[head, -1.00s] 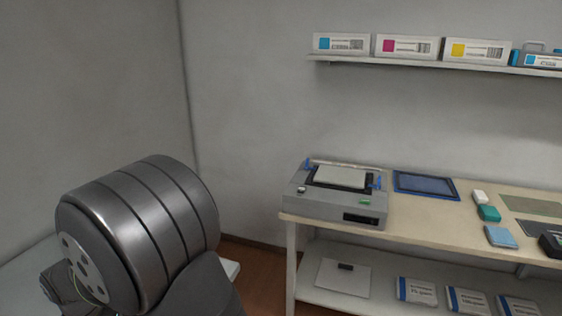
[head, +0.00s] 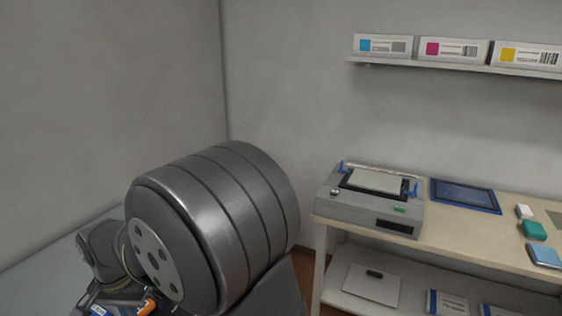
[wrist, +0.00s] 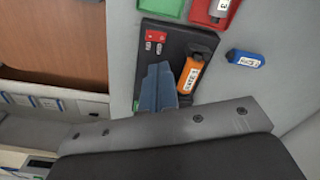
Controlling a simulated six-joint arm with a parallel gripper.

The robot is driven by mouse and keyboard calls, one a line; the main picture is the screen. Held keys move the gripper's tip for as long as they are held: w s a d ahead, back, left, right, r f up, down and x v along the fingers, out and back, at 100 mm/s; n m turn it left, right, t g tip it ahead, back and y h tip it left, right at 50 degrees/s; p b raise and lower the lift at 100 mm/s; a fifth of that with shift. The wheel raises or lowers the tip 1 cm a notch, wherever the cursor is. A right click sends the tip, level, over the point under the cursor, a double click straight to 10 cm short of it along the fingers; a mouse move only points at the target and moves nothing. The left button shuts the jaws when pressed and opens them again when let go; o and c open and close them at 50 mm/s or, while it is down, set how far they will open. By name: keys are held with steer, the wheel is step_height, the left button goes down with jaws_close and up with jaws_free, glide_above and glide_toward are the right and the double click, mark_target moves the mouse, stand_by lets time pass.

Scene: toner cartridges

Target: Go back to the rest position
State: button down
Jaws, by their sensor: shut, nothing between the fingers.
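In the wrist view, my gripper (wrist: 160,72) shows as two blue-grey fingers side by side, closed together and empty. They appear over a dark tray (wrist: 172,42). An orange cartridge (wrist: 191,73) with a label and black end lies in the tray, just right of the fingers in the picture. A small red piece (wrist: 155,37) is in the tray's upper left part. Whether the fingers touch anything cannot be told. In the head view my large grey arm joint fills the lower left, and the fingers cannot be made out there.
A blue cartridge (wrist: 244,58) lies right of the tray. A red bin (wrist: 208,17) and a green bin (wrist: 162,8) are beyond it. In the head view, a grey printer (head: 370,213) and a blue tray (head: 466,196) stand on a bench; boxes (head: 383,46) line a wall shelf.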

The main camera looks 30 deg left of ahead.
steer(key=d+r+m+y, duration=0.2)
steer(key=d+r+m, duration=0.3)
steer(key=r, duration=0.7)
steer(key=shift+d+r, duration=0.25)
steer(key=shift+f, duration=0.1)
steer(key=a+f+n, duration=0.2)
steer(key=f, duration=0.3)
steer(key=a+f+n+h, duration=0.1)
steer(key=a+f, duration=0.1)
steer(key=f, duration=0.3)
steer(key=a+f+n+h, duration=0.1)
steer(key=a+f+n, duration=0.1)
steer(key=f, duration=0.4)
steer(key=shift+n, duration=0.3)
stand_by(0.7)
